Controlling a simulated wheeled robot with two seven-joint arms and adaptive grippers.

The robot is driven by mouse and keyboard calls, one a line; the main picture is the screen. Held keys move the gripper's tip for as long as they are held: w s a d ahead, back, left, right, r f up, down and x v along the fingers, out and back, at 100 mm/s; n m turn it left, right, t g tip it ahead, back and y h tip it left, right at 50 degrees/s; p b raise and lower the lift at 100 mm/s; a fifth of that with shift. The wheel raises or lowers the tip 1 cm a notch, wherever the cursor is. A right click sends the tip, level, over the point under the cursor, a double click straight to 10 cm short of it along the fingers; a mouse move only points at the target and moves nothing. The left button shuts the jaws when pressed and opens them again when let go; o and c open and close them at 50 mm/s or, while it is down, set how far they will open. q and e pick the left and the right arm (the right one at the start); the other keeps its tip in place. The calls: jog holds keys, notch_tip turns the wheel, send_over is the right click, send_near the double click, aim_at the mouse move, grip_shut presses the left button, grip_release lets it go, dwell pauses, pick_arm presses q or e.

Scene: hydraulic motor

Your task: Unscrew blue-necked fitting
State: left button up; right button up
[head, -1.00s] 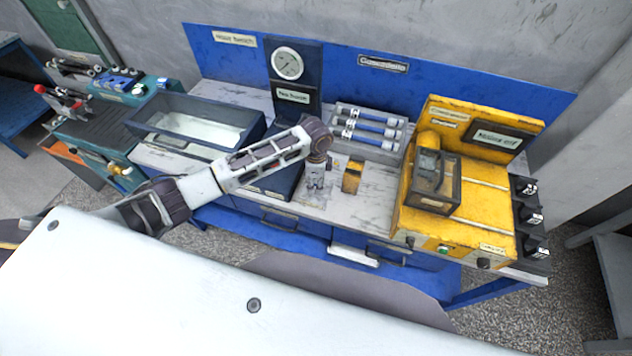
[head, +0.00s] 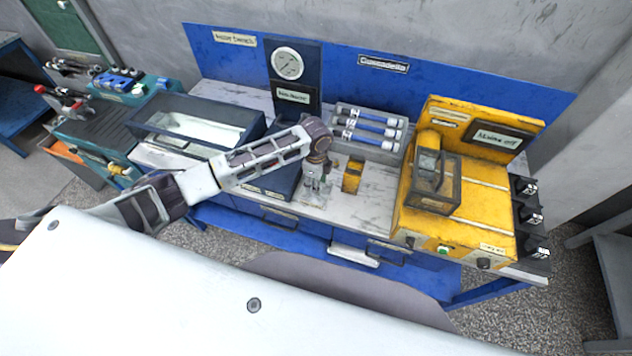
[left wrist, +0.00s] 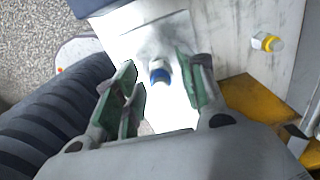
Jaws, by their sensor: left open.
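In the left wrist view a fitting with a blue neck (left wrist: 159,76) stands on a pale plate (left wrist: 138,32) on the bench. My left gripper (left wrist: 158,80) is open, with its green-padded fingers on either side of the fitting. I cannot tell from this view whether a finger touches it. In the head view my left gripper (head: 316,188) points down at the worktop beside the small yellow block, and the fitting is too small to make out there. My right gripper is not in view.
A small yellow block (head: 352,177) stands just right of the gripper. A yellow machine (head: 480,215) is further right. A grey tray with blue-banded cylinders (head: 368,127) and a gauge panel (head: 292,75) stand behind. A dark-rimmed basin (head: 190,118) is at left.

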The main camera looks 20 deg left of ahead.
pick_arm(q)
jog(key=m, duration=0.4)
jog(key=shift+m, duration=2)
jog(key=shift+m, duration=4.6)
